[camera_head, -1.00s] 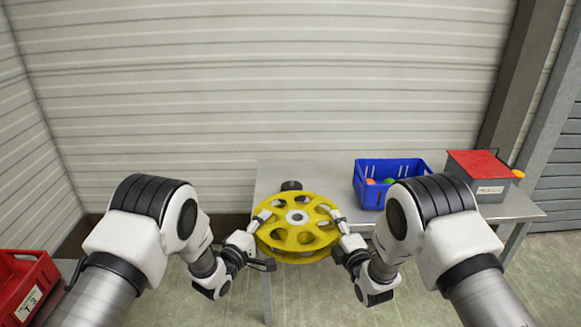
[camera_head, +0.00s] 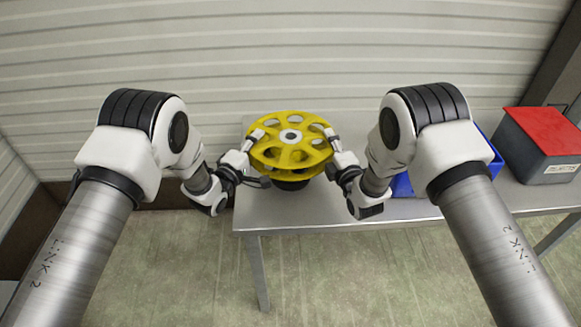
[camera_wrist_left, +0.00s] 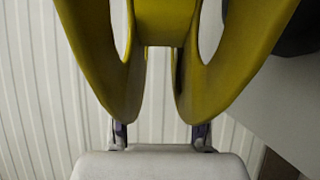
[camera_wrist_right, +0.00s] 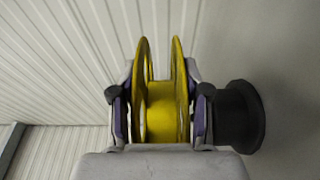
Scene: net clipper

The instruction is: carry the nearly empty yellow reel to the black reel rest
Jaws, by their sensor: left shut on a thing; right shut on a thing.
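The yellow reel (camera_head: 290,158), a spoked reel with two flanges, is held level between my two grippers. My left gripper (camera_head: 254,143) is shut on its left rim, with the flanges large in the left wrist view (camera_wrist_left: 100,60). My right gripper (camera_head: 333,144) is shut on its right rim, also seen in the right wrist view (camera_wrist_right: 168,112). The black reel rest (camera_head: 291,185) is on the table, mostly hidden under the reel. In the right wrist view the rest (camera_wrist_right: 238,118) is beyond one finger; I cannot tell whether the reel touches it.
The metal table (camera_head: 270,212) is bare around the rest. A blue crate (camera_head: 402,186) is partly hidden behind my right arm. A grey bin with a red lid (camera_head: 543,140) stands to its right. A ribbed wall (camera_head: 290,60) closes the back.

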